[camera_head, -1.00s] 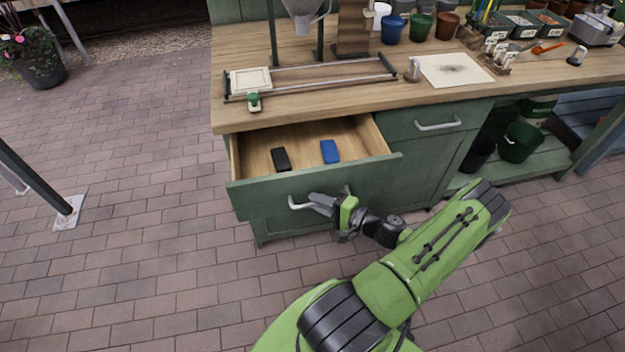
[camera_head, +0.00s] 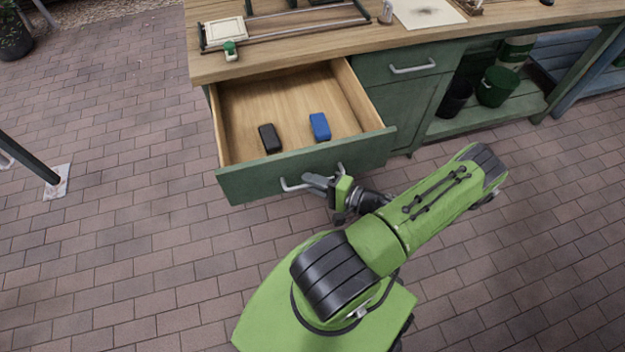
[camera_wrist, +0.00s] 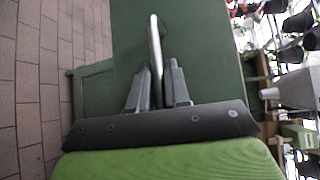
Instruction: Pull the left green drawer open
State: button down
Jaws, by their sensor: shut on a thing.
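The left green drawer (camera_head: 240,184) stands well open below the wooden worktop, with its wooden inside showing. A black box (camera_head: 269,138) and a blue box (camera_head: 320,126) lie on its floor. Its metal handle (camera_head: 289,186) is on the front panel. My gripper (camera_head: 313,180) is shut on the handle near its middle. In the wrist view the handle (camera_wrist: 155,45) runs up from between the fingers of my gripper (camera_wrist: 158,75), against the green drawer front (camera_wrist: 200,50).
The right green drawer (camera_head: 440,62) is closed. The worktop (camera_head: 290,55) holds a metal frame and a green-capped item. A green bucket (camera_head: 497,87) and a dark bucket stand on the lower shelf. The brick paving (camera_head: 120,230) is clear to the left.

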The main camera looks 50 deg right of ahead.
jog(key=c, duration=1.2)
grip_release()
jog(key=p+v, duration=0.1)
jog(key=v, duration=1.4)
jog(key=shift+s, duration=0.35)
jog(key=shift+d, duration=0.1)
